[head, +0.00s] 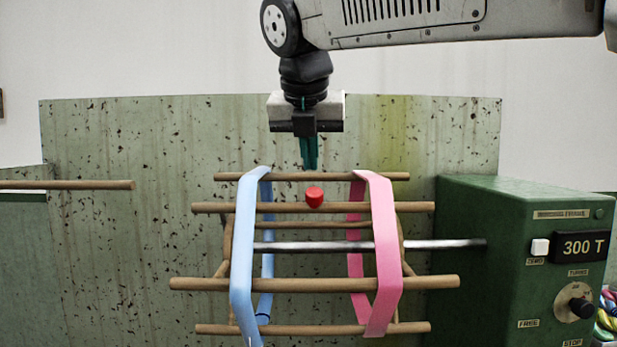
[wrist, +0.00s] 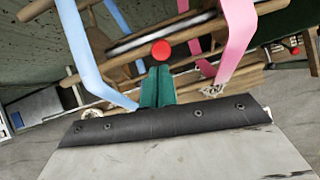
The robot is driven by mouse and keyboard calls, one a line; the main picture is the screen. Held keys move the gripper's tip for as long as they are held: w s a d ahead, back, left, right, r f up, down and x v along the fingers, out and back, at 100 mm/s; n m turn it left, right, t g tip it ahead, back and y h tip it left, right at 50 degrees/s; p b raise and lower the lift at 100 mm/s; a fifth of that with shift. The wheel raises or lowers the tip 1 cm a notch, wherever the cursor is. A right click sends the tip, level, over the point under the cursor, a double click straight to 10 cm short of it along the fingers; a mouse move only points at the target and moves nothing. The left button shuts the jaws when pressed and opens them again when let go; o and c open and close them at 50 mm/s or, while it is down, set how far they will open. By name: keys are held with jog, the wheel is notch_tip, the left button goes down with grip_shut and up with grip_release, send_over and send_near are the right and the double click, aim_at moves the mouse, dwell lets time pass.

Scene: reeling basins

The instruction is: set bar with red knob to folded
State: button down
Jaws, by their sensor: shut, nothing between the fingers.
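The red knob (head: 314,197) sits on a wooden bar (head: 230,208) in the upper part of a reel of several wooden bars. A blue band (head: 245,250) and a pink band (head: 383,250) are looped around the bars, left and right of the knob. My gripper (head: 310,166) has green fingers, shut and empty, pointing down just above the knob in the head view. In the wrist view the knob (wrist: 161,49) shows just beyond the fingertips (wrist: 158,72). I cannot tell whether they touch.
A metal shaft (head: 440,244) joins the reel to a green box (head: 520,270) on the right, with a white button, a "300 T" display and a dial. A speckled green panel (head: 120,150) stands behind. Another wooden rod (head: 70,185) is at far left.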

jog(key=v, duration=0.8)
jog(key=shift+r, duration=0.15)
jog(key=s+d+f+m+g, duration=0.1)
jog(key=s+d+f+m, duration=0.15)
jog(key=f+m, duration=0.6)
jog(key=s+d+f+m+g, duration=0.2)
jog(key=d+f+m, duration=0.2)
jog(key=f+m, duration=0.45)
jog(key=s+d+f+m+g+y, duration=0.1)
jog(key=s+d+f+m+g, duration=0.1)
jog(key=s+d+f+m, duration=1.5)
notch_tip(320, 180, down, 2)
jog(key=shift+s+d+f, duration=0.2)
jog(key=shift+s+d, duration=0.15)
jog(key=shift+s, duration=0.5)
